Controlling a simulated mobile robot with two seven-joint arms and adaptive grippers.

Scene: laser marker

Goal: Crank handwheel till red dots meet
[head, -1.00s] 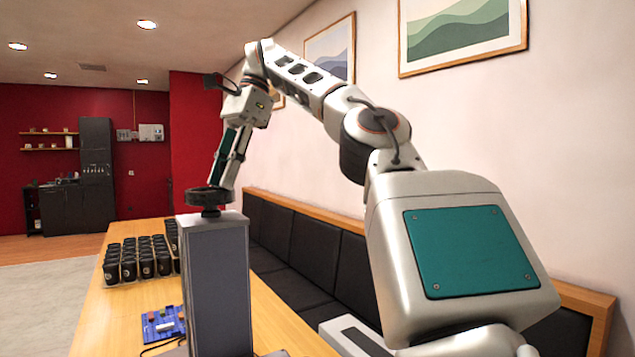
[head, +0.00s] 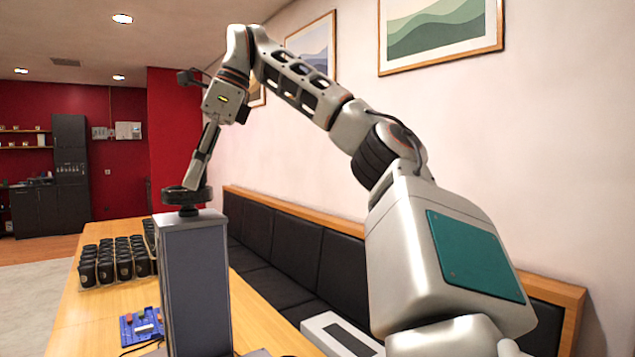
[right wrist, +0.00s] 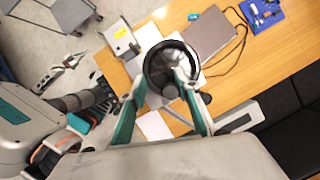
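The black handwheel (head: 187,195) lies flat on top of the tall grey column (head: 195,285) of the laser marker. In the right wrist view the wheel (right wrist: 170,62) is a dark ring with a grey knob (right wrist: 170,92) on its near rim. My right gripper (head: 192,182) reaches down to the wheel from above. In the right wrist view its two teal-padded fingers (right wrist: 161,80) stand apart with the knob between them, nearer the right finger; contact is unclear. My left gripper (right wrist: 68,64) shows small at the left of that view, and its opening is unclear. No red dots can be made out.
Several black cups (head: 115,262) stand on the wooden table (head: 90,305) behind the column. A blue control board (head: 142,326) with a cable lies left of the column. A black bench (head: 290,245) runs along the wall. A metal bracket (right wrist: 122,40) stands near the wheel.

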